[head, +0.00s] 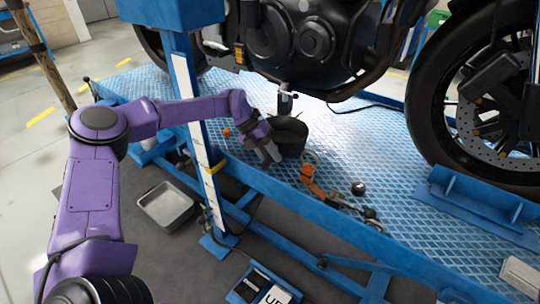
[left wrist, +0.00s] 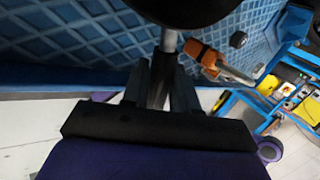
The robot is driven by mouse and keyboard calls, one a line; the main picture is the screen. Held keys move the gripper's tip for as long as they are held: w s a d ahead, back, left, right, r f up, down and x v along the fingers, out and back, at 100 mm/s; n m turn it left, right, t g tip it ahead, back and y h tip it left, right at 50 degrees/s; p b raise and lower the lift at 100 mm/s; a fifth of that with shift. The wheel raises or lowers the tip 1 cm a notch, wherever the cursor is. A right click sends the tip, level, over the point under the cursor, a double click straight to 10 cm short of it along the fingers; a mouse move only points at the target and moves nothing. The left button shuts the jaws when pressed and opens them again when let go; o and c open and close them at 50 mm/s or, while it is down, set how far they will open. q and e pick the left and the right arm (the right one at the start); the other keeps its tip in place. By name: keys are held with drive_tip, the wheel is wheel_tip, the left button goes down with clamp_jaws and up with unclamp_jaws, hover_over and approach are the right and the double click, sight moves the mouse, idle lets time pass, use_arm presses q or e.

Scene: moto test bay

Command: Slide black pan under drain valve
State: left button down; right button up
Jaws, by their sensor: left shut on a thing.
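The black pan (head: 291,136) sits on the blue diamond-plate deck below the engine in the head view. My left gripper (head: 268,150) is at its near left side. The dark underside or rim of the pan (left wrist: 185,8) fills the top of that view. The drain valve (head: 285,98) hangs under the engine, just above the pan in the picture. I cannot tell whether they line up in depth. My right gripper is not in view.
An orange-handled tool (head: 312,184) lies on the deck right of the pan, with a small dark round part (head: 358,188) beyond it. The motorcycle's wheel (head: 490,100) stands at right. A blue lift post (head: 190,110) is close beside my left arm. A grey tray (head: 166,207) is on the floor.

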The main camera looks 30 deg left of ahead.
use_arm(q)
drive_tip(key=shift+f+b, duration=0.4)
drive_tip(key=shift+f, duration=0.15)
drive_tip(key=c, duration=0.8)
unclamp_jaws()
